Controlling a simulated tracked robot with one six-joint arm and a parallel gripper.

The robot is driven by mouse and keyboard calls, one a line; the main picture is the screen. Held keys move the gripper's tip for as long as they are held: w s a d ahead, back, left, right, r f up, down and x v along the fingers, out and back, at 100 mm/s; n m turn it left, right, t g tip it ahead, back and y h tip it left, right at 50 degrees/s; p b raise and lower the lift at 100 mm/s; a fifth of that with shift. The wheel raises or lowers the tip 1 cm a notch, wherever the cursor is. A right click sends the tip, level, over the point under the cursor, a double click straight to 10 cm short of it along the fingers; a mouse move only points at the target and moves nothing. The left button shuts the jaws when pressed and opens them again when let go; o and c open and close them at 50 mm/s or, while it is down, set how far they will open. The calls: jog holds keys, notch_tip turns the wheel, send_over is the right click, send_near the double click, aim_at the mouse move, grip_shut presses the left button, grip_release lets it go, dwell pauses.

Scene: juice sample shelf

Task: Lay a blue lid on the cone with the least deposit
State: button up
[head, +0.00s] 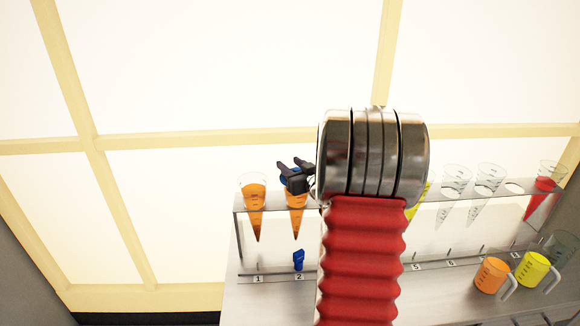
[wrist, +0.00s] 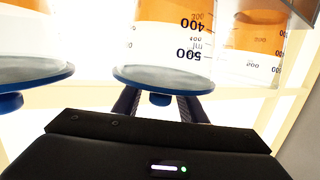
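My gripper (head: 293,177) is at the top of the second cone (head: 296,200), which holds orange juice. The wrist view appears upside down. There a blue lid (wrist: 130,76) with a small knob lies on the middle cone (wrist: 165,30). My gripper's dark fingers (wrist: 160,106) stand apart on either side of the knob, with gaps showing; they are open. Another blue lid (wrist: 30,74) lies on the cone at the left of that view. The first cone (head: 255,200), orange, shows no lid. Deposits are too small to compare.
A grey rack (head: 425,194) holds the cones, including clear ones (head: 455,190) and a red one (head: 543,190) at right. My arm hides its middle. A blue piece (head: 298,260) stands at label 2. Orange (head: 491,276) and yellow (head: 531,269) jugs stand at right.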

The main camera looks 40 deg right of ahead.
jog(key=shift+r, duration=0.1)
jog(key=shift+s, duration=0.2)
jog(key=v, duration=1.1)
jog(key=shift+s, duration=0.35)
jog(key=shift+a, duration=0.15)
